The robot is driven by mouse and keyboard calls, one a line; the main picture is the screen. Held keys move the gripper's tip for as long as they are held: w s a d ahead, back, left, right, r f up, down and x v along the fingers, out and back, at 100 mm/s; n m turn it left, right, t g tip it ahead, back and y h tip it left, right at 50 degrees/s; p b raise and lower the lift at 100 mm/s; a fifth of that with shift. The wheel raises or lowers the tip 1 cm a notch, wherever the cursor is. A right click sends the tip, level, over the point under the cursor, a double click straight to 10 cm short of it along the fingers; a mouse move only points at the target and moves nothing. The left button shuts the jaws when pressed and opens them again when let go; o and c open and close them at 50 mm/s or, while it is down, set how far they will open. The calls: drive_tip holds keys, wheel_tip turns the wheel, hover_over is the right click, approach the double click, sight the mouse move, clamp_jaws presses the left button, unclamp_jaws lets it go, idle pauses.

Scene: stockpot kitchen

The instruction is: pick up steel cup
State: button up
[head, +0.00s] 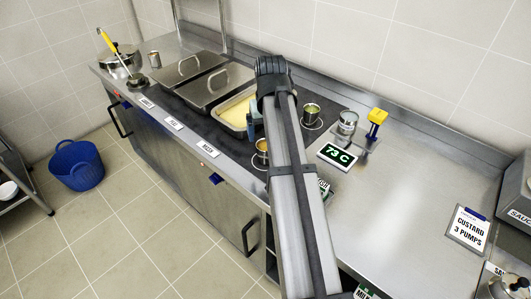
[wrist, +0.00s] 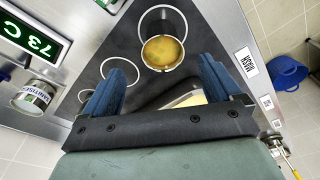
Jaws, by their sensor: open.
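A steel cup (wrist: 163,50) with yellow-brown contents stands upright on a ringed mark of the dark hob in the wrist view. In the head view this cup (head: 262,147) shows at the hob's front edge, partly behind my arm. My gripper (wrist: 160,88) is open, with its two blue fingers apart and nothing seen held between them. The cup lies beyond the fingertips in the wrist view, not between them. In the head view one blue finger (head: 254,112) shows beside my arm. A second small metal cup (head: 311,112) stands further back on the hob.
Lidded steel pans (head: 217,84) and an open pan of yellow food (head: 236,109) stand left of my arm. A sanitiser can (head: 347,122), a temperature display (head: 337,156) and a yellow-topped item (head: 377,117) stand to the right.

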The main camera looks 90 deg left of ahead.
sight(266, 152)
drive_tip(key=shift+s+a+f, duration=0.1)
drive_tip(key=shift+a+f, duration=0.05)
drive_tip(key=shift+f, duration=1.1)
drive_tip(key=shift+s+a+f, duration=0.1)
drive_tip(key=shift+a+f, duration=0.05)
drive_tip(key=shift+f, duration=1.05)
drive_tip(key=shift+s+a+f, duration=0.1)
drive_tip(key=shift+a+f, duration=0.05)
drive_tip(key=shift+f, duration=1.1)
drive_tip(key=c, duration=1.2)
